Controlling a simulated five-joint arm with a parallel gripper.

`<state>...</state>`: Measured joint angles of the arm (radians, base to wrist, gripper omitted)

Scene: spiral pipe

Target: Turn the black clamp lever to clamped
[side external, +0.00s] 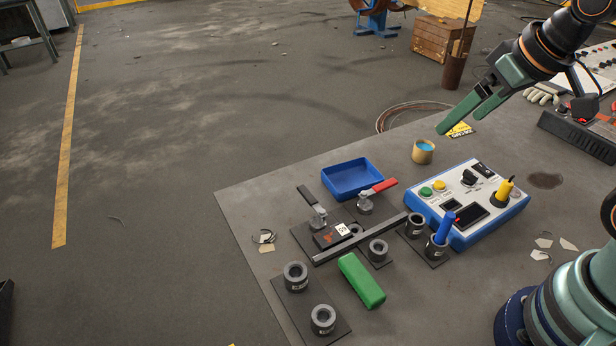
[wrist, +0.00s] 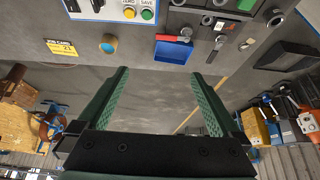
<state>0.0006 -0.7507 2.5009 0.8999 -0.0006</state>
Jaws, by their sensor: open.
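The black clamp lever (side external: 309,195) sits on a metal clamp at the left end of a dark fixture plate. Its handle points to the back left and tilts up from the clamp body (side external: 318,215). In the wrist view the black lever (wrist: 214,49) shows right of the blue tray. A similar lever with a red handle (side external: 379,188) stands to its right and points right. My gripper (side external: 460,123) is open and empty, high above the back right of the table, well apart from both levers. Its green fingers (wrist: 158,73) are wide apart in the wrist view.
A blue tray (side external: 352,178) lies just behind the levers. A control box (side external: 467,205) with buttons and a cup (side external: 423,152) are to the right. A green block (side external: 361,281), a long dark bar (side external: 361,238) and several round sockets are in front.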

